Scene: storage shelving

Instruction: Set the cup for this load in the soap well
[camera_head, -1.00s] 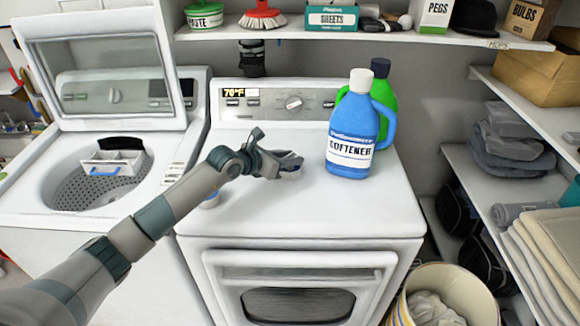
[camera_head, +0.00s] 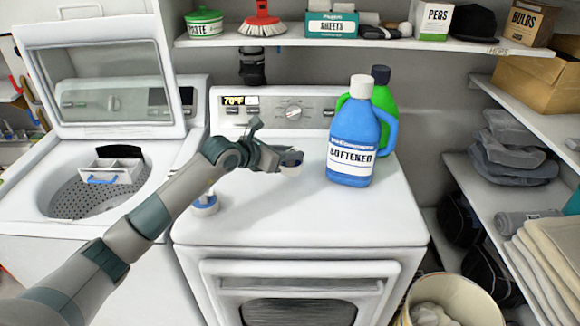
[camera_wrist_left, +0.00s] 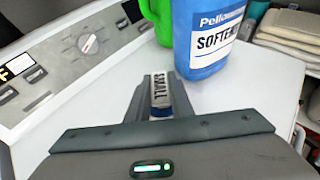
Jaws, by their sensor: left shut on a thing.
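My left gripper (camera_head: 291,160) is over the dryer top, left of the softener bottle. It is shut on a small white and blue cup (camera_head: 291,170). In the left wrist view the cup (camera_wrist_left: 161,92) reads "SMALL" and sits between the fingers. A second white cup with a blue band (camera_head: 205,206) stands on the dryer top, beside my forearm; its label is not readable. The soap well (camera_head: 112,170) is a white divided tray with a blue front piece and a dark part, in the open washer at left. My right gripper is not in view.
A blue softener bottle (camera_head: 352,145) and a green bottle (camera_head: 384,97) stand on the dryer (camera_head: 300,215). The washer lid (camera_head: 112,75) is raised. A shelf (camera_head: 370,43) with boxes runs above, and side shelves and a bin (camera_head: 455,295) are at right.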

